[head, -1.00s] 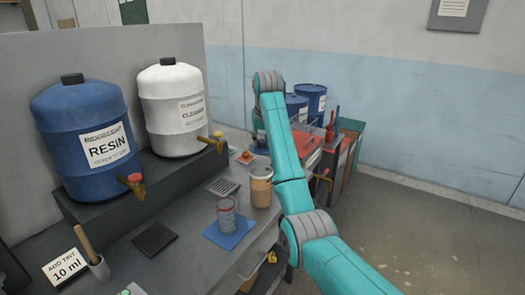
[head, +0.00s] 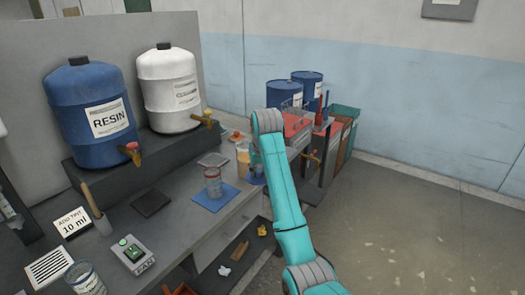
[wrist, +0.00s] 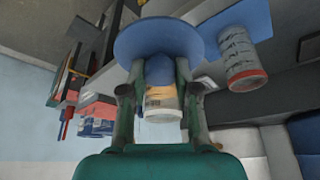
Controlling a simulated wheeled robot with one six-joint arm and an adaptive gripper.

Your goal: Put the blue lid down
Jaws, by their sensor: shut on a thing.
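The blue lid (wrist: 158,38) is a round disc with a blue knob (wrist: 160,66). My gripper (wrist: 160,74) is shut on the knob in the wrist view. A bit of blue that looks like the lid (head: 257,177) shows beside my arm in the head view, just right of a jar with amber contents (head: 242,160). My arm hides most of the gripper there. The lid appears held in the air, though its height over the bench is hard to tell. The jar also shows behind the fingers in the wrist view (wrist: 160,100).
A clear red-rimmed cup (head: 213,182) stands on a blue mat (head: 213,199). A dark pad (head: 151,203) lies bare to its left. Resin (head: 90,125) and white (head: 169,90) drums stand behind. A switch box (head: 133,255) is at the front.

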